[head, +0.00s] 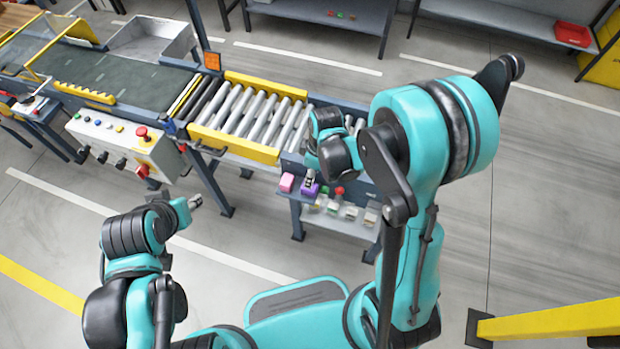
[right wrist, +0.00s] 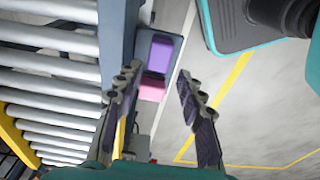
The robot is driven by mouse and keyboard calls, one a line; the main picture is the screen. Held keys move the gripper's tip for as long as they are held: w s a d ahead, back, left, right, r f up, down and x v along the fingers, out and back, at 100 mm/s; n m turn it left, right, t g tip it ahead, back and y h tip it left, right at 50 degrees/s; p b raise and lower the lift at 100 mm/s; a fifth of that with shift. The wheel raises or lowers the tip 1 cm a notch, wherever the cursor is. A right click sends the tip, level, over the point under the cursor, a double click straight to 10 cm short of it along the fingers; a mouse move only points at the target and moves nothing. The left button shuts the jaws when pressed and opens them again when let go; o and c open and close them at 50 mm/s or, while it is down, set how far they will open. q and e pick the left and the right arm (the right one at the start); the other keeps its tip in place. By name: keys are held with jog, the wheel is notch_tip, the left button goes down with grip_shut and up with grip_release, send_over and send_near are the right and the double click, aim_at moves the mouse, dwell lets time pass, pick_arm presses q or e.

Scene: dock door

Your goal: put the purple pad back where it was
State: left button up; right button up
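In the right wrist view the purple pad (right wrist: 160,50) and the pink pad (right wrist: 152,88) lie side by side, beyond the fingertips. My right gripper (head: 310,178) is above the purple pad; its fingers (right wrist: 158,72) are apart with nothing between them in the right wrist view. My left gripper (head: 195,202) is away to the left over the floor, and its fingers are too small to read.
The roller conveyor (head: 245,110) with yellow side rails stands behind the shelf, and a control box (head: 125,143) with a red button is at its left. Several small containers (head: 350,212) stand right of the purple pad. Open floor lies in front.

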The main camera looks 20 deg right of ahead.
notch_tip(320, 180, up, 5)
jog(key=p, duration=0.1)
notch_tip(320, 180, up, 8)
jog(key=m+t, duration=0.3)
jog(key=m, duration=0.1)
send_over(314, 188)
jog(key=s+d, duration=0.1)
jog(key=s, duration=0.2)
jog(key=s+d+r+m+t+h, duration=0.1)
jog(key=s+d+r+m+t, duration=0.1)
jog(key=s+r+m, duration=0.4)
jog(key=shift+d+r+m+t, duration=0.2)
jog(key=shift+r+m+t, duration=0.05)
jog(key=shift+m+t, duration=0.4)
jog(key=shift+s, duration=0.1)
